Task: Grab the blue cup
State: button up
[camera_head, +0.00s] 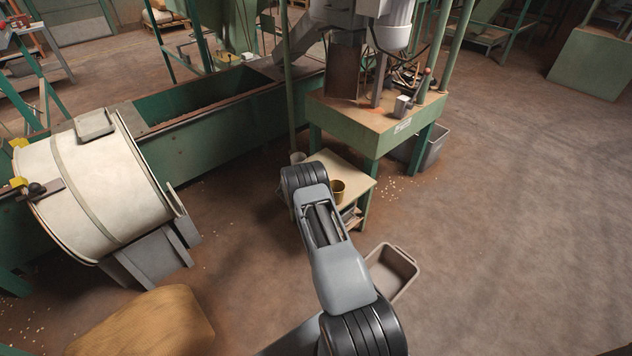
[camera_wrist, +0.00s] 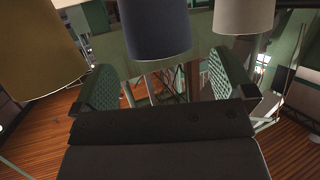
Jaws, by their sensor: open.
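The blue cup (camera_wrist: 155,28) shows dark blue at the top middle of the wrist view, cut off by the frame edge. It sits beyond my gripper (camera_wrist: 164,68), roughly in line with the gap between the two green-padded fingers. My gripper is open, with nothing between the fingers. In the head view my own arm hides the blue cup and the gripper.
A yellow cup (camera_wrist: 38,45) is left of the blue cup and a pale grey cup (camera_wrist: 243,15) is right of it, both close to the fingers' sides. In the head view the yellow cup (camera_head: 338,191) stands on a small table (camera_head: 358,184). A grey bin (camera_head: 395,268) is on the floor.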

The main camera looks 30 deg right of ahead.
jog(key=b+x, duration=0.2)
jog(key=x, duration=0.2)
jog(key=shift+d+f, duration=0.15)
jog(key=shift+f, duration=0.1)
jog(key=shift+w+d, duration=0.35)
jog(key=shift+d, duration=0.1)
jog(key=c, duration=0.8)
